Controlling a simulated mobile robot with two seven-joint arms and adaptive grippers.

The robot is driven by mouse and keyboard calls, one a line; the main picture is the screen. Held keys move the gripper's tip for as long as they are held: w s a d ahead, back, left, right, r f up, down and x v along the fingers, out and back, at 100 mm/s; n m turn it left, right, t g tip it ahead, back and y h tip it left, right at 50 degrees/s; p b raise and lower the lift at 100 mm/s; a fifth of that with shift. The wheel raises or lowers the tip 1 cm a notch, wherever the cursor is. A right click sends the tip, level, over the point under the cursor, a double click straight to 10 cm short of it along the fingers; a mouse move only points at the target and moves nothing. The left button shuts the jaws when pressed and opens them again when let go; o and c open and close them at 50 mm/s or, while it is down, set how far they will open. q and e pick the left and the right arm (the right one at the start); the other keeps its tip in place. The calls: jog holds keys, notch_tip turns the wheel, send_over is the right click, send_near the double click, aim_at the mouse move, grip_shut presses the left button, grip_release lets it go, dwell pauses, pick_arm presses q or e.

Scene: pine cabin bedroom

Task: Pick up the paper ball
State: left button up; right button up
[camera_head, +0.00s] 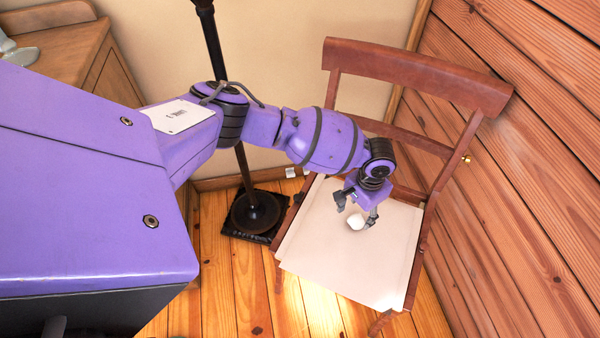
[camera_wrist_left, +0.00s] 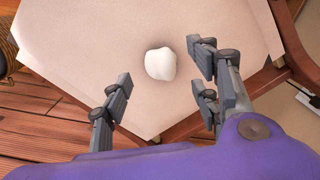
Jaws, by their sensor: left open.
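The paper ball (camera_head: 356,222) is small, white and crumpled. It rests on the pale seat of a wooden chair. It also shows in the left wrist view (camera_wrist_left: 160,64), a little beyond the gap between my fingers. My left gripper (camera_head: 356,211) is open just above the seat, with its fingers around or beside the ball in the head view. The left wrist view shows the left gripper's fingers (camera_wrist_left: 158,90) spread apart with nothing between the tips. I cannot tell whether any finger touches the ball. My right gripper is not in view.
The brown chair (camera_head: 415,76) has a backrest behind my left gripper, near the plank wall (camera_head: 520,170). A dark pole with a square base (camera_head: 256,214) stands left of the chair. A wooden cabinet (camera_head: 62,50) is at the upper left. Most of the seat (camera_head: 335,265) is bare.

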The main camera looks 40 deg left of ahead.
aim_at(358, 220)
pick_arm(q)
jog(key=f, duration=0.1)
jog(key=f+b, duration=0.1)
jog(key=f, duration=0.2)
jog(key=shift+w+d+f, duration=0.2)
jog(key=shift+w+f, duration=0.1)
jog(key=shift+f, duration=0.05)
jog(key=shift+s, duration=0.1)
jog(key=c, duration=0.8)
